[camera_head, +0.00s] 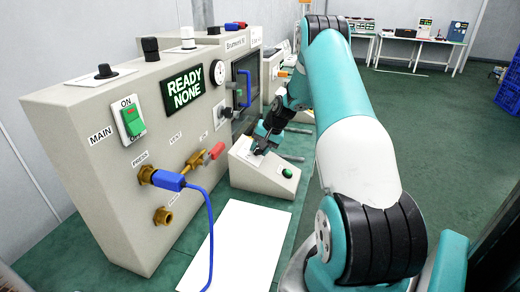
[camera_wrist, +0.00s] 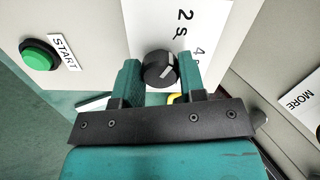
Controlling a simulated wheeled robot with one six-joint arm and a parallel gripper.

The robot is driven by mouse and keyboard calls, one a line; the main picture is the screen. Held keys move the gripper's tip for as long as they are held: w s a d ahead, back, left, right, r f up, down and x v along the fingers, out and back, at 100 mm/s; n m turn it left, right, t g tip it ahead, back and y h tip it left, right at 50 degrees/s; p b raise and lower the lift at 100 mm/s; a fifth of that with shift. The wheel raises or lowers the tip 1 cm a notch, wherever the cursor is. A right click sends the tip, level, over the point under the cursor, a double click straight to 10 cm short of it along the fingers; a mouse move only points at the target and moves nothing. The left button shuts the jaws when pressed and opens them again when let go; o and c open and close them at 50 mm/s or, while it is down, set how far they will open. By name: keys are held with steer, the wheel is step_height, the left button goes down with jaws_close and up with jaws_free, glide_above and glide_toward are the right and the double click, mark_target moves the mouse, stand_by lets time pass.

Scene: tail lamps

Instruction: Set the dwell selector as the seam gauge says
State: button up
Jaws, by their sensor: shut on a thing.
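The dwell selector appears to be the black round knob (camera_wrist: 158,68) with a white pointer mark, on a white label plate. The marks "2 s" and "4 s" show beside it; the pointer faces roughly right, and I cannot tell exactly which mark it meets. My gripper (camera_wrist: 160,75) has a finger on each side of the knob and is shut on it. In the head view my gripper (camera_head: 262,145) is over the small sloped box (camera_head: 255,172) and hides the knob. A round white dial (camera_head: 218,72), perhaps the seam gauge, is on the large panel; its reading is too small to tell.
A display (camera_head: 184,90) reads "READY NONE". A blue hose (camera_head: 211,240) hangs from the panel near a white sheet (camera_head: 238,245).

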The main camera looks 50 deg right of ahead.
steer(key=shift+r, duration=0.1)
steer(key=o, duration=0.9)
steer(key=b+v, duration=0.2)
steer(key=v, duration=1.5)
steer(key=shift+s+d+r, duration=0.15)
